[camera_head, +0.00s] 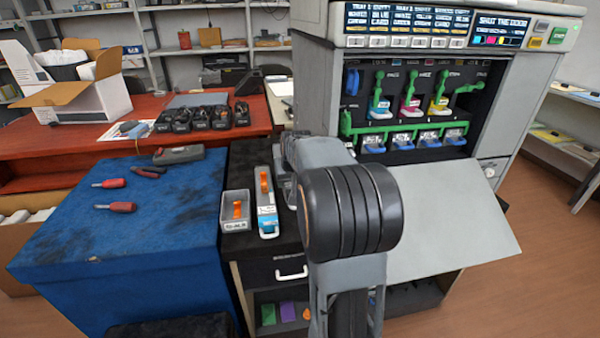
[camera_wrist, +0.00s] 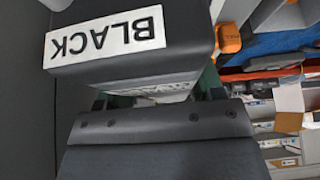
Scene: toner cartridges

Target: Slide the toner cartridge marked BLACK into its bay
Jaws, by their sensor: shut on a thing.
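The cartridge marked BLACK (camera_wrist: 180,28) is a dark block with a white label, upside down in the wrist view. My gripper (camera_wrist: 158,93) is shut on it; a second, partly hidden BLACK label shows between the fingers. An orange pull tab (camera_wrist: 228,38) shows beside the cartridge's right end. In the head view, my arm hides the gripper and held cartridge. The printer (camera_head: 312,75) stands open, with green levers over the bays. The left three levers stand upright, near cyan, magenta and yellow markings. The rightmost lever (camera_head: 468,88) lies sideways above a dark bay (camera_head: 467,106).
The printer's lowered front door (camera_head: 455,215) juts out below the bays. A dark cart left of my arm holds a grey bin (camera_head: 236,224) and a white-and-blue cartridge (camera_head: 266,212) with an orange strip. A blue-covered table (camera_head: 150,225) holds red-handled tools.

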